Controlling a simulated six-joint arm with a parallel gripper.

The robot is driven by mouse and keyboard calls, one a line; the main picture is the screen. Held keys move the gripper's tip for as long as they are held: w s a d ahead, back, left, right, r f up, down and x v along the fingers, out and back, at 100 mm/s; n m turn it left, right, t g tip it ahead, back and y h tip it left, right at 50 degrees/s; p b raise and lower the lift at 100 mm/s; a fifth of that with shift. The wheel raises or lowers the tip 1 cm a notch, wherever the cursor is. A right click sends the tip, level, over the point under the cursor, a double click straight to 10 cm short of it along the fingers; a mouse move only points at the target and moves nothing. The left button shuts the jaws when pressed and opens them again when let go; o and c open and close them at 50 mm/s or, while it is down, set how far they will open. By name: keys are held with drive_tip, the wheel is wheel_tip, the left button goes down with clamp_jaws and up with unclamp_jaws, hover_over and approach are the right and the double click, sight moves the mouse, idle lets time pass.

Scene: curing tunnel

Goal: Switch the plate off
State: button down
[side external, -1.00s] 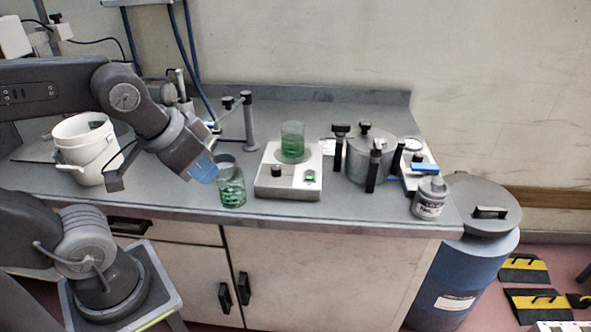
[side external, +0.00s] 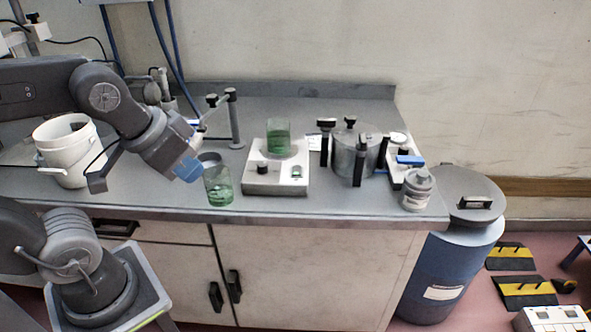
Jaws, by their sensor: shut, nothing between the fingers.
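The plate (side external: 257,188) is a white, box-shaped unit on the grey bench. Its front has a black knob (side external: 262,168) and a small green switch (side external: 297,172) that looks lit. A glass beaker of green liquid (side external: 278,140) stands on the plate's round top. My gripper (side external: 190,170) has blue fingertips, shut and empty. It is to the left of the plate, apart from it, above and beside a second green beaker (side external: 219,188) on the bench. I cannot tell whether it touches that beaker.
A metal pot (side external: 344,155) with black clamps stands right of the plate. A white jar (side external: 417,190) is at the bench's right end. A clamp stand (side external: 234,120) rises behind the second beaker. A white bucket (side external: 62,160) is at left. Bare bench lies behind the plate.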

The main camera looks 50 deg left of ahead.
drive_tip(key=c, duration=1.6)
unclamp_jaws()
drive_tip(key=shift+w+r, duration=0.2)
drive_tip(key=shift+w, duration=0.1)
drive_tip(key=o, duration=0.4)
drive_tip(key=w, duration=0.2)
drive_tip(key=w+r+n+g, duration=0.1)
drive_tip(key=w, duration=0.1)
drive_tip(key=w+a+r+n, duration=0.1)
drive_tip(key=w, duration=0.1)
drive_tip(key=shift+w+r, duration=0.25)
drive_tip(key=shift+o, duration=1.4)
drive_tip(key=w+a+n+g, duration=0.1)
drive_tip(key=w+n, duration=0.1)
drive_tip(key=w, duration=0.4)
drive_tip(key=shift+w+a+r+g, duration=0.15)
drive_tip(key=shift+w+g, duration=0.05)
drive_tip(key=shift+g, duration=0.1)
drive_tip(key=n+g, duration=0.3)
drive_tip(key=n, duration=0.2)
hover_over(296, 174)
wheel_tip(296, 174, down, 9)
wheel_tip(296, 174, down, 13)
drive_tip(key=shift+f, duration=0.15)
